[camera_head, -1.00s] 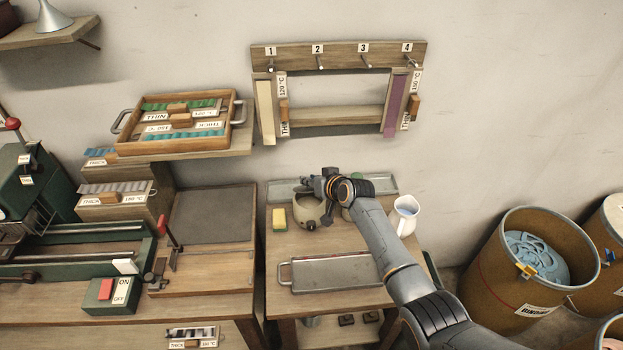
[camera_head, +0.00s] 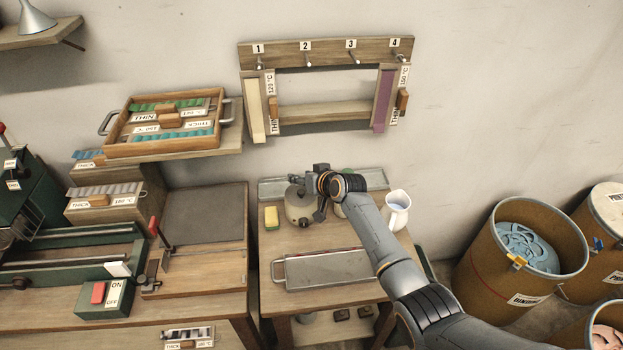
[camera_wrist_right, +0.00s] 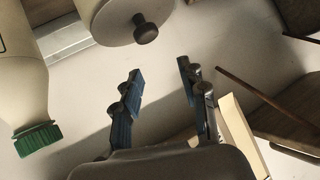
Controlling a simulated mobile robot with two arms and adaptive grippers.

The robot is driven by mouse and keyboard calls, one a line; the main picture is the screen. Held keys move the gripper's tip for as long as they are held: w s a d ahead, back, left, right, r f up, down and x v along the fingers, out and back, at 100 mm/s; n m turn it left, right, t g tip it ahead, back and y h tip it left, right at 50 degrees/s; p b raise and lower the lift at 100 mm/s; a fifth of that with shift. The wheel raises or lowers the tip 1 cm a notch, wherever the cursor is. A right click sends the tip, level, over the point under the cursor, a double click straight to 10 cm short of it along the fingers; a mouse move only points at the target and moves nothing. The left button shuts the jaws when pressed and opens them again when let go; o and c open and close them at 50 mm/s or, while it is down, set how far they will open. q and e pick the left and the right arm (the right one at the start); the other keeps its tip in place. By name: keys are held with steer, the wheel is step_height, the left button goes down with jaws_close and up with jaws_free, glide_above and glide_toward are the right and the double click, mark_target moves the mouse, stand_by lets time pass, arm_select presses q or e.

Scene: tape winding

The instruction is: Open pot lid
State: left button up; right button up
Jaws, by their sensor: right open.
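A rounded pot (camera_head: 298,207) stands on the small table, partly covered by my right gripper in the head view. In the right wrist view its pale lid (camera_wrist_right: 110,18) shows at the top, with a dark round knob (camera_wrist_right: 146,31). My right gripper (camera_head: 318,205) is at the right side of the pot. In the right wrist view its two blue-padded fingers (camera_wrist_right: 163,92) are apart with nothing between them, and the knob lies clear beyond their tips. My left gripper is not in view.
A green-capped bottle (camera_wrist_right: 32,105) is close to the gripper. A white pitcher (camera_head: 396,212) is right of the arm. A yellow sponge (camera_head: 271,217) lies left of the pot, and a metal tray (camera_head: 328,270) lies in front. Drums (camera_head: 515,260) stand at the right.

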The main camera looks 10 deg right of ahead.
steer(key=v, duration=1.1)
steer(key=shift+s+d+r, duration=0.15)
steer(key=shift+r, duration=0.1)
steer(key=shift+f, duration=0.1)
